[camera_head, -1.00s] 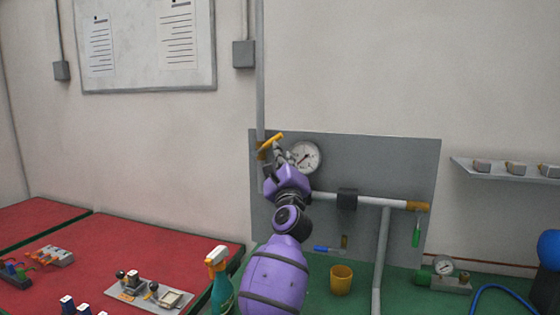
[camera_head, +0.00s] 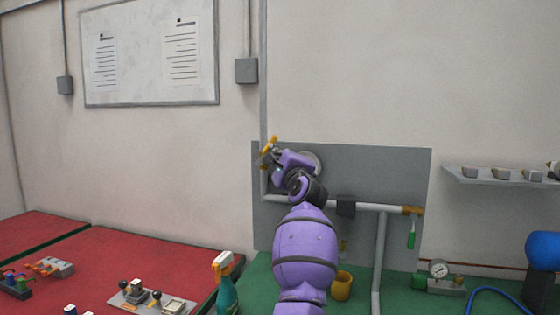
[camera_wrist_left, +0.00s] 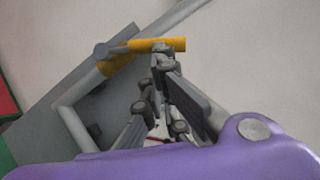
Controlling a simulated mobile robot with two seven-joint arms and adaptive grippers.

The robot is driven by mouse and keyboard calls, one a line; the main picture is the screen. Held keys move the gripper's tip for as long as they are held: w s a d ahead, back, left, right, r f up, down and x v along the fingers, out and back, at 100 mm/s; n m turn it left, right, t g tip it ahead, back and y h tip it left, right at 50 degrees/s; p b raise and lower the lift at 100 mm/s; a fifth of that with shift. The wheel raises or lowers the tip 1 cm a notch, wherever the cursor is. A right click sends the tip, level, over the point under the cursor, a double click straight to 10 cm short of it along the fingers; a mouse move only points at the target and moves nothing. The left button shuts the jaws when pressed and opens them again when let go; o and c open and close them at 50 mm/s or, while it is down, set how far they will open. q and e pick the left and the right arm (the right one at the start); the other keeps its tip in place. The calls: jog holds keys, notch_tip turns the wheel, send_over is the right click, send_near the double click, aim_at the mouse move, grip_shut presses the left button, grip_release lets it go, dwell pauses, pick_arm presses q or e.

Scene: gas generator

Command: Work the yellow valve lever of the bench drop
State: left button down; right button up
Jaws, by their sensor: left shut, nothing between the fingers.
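The yellow valve lever (camera_head: 270,144) is on the grey vertical pipe at the upper left of the grey panel (camera_head: 395,165). In the left wrist view the lever (camera_wrist_left: 158,45) is a yellow bar lying across the pipe at an angle, beside its yellow valve body (camera_wrist_left: 113,65). My left gripper (camera_head: 269,160) is shut and empty at the lever. In the wrist view its fingertips (camera_wrist_left: 161,50) overlap the lever's lower edge near the free end; I cannot tell whether they touch. My gripper hides part of the valve in the head view. My right gripper is not in view.
A round gauge (camera_head: 315,158) is mostly hidden behind my left wrist. A spray bottle (camera_head: 226,285) and yellow cup (camera_head: 342,286) stand below. A shelf (camera_head: 480,178) is at right.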

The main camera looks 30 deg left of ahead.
aim_at(274, 142)
pick_arm(q)
jog(key=a+r+n+g, duration=0.1)
jog(key=n, duration=0.1)
jog(key=a+r+n+g+h+p, duration=0.1)
jog(key=r+n, duration=0.1)
jog(key=shift+s, duration=0.15)
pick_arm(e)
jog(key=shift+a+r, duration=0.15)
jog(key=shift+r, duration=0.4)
pick_arm(q)
jog(key=shift+a+r, duration=0.1)
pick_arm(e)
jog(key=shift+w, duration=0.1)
pick_arm(q)
jog(key=shift+a, duration=0.15)
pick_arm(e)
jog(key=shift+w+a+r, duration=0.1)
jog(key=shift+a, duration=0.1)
